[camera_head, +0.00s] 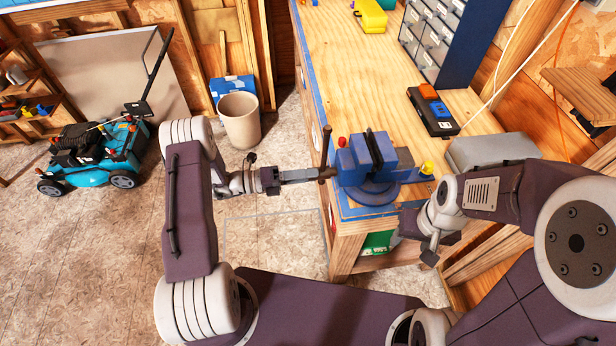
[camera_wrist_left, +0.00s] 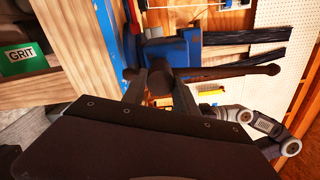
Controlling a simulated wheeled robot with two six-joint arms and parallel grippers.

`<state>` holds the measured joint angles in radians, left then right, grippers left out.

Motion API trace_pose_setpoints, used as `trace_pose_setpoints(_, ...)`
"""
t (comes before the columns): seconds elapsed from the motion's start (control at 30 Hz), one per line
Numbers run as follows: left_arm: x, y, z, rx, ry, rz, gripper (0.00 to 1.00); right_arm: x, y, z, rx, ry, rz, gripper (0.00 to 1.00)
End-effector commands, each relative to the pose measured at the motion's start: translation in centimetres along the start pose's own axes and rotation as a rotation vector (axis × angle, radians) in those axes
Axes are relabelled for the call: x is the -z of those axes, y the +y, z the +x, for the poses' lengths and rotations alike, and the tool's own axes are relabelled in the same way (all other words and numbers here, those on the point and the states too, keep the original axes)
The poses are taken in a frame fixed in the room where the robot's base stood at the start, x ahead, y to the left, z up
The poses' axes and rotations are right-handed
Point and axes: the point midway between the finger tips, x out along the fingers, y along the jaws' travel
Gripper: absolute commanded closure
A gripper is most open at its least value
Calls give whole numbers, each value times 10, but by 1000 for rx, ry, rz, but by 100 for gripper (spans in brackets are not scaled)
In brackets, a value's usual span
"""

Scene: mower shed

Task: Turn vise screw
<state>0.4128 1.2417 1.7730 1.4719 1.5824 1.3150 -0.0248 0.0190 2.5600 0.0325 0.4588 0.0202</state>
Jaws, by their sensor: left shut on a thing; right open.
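The blue vise (camera_head: 367,160) is fixed at the near left corner of the wooden workbench. Its dark handle bar (camera_head: 327,145) stands roughly upright at the vise's left side. My left gripper (camera_head: 322,174) comes in from the left and is shut on the vise screw's handle, around the hub. In the left wrist view the fingers (camera_wrist_left: 160,92) are on either side of the dark hub, and the handle bar (camera_wrist_left: 235,74) reaches out to the right with a knob at its end. My right gripper (camera_head: 430,252) hangs open and empty below the bench top, right of the vise.
The workbench (camera_head: 340,60) carries a black case (camera_head: 433,110), a grey box (camera_head: 490,150) and a drawer cabinet (camera_head: 440,40). A small yellow object (camera_head: 427,168) sits just right of the vise. A beige bin (camera_head: 239,120) and a mower (camera_head: 95,155) stand on the floor, which is otherwise mostly open.

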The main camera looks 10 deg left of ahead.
Motion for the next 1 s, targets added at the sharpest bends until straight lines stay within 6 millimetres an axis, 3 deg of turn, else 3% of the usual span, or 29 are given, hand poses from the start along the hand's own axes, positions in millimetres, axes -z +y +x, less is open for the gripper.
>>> trace_pose_setpoints(0.5,-2,2,-1,1,-5,479,100,-2,0,21,0,0,0,44)
trace_pose_setpoints(1.0,-2,3,-1,0,-5,826,100,-4,1,38,0,0,0,44)
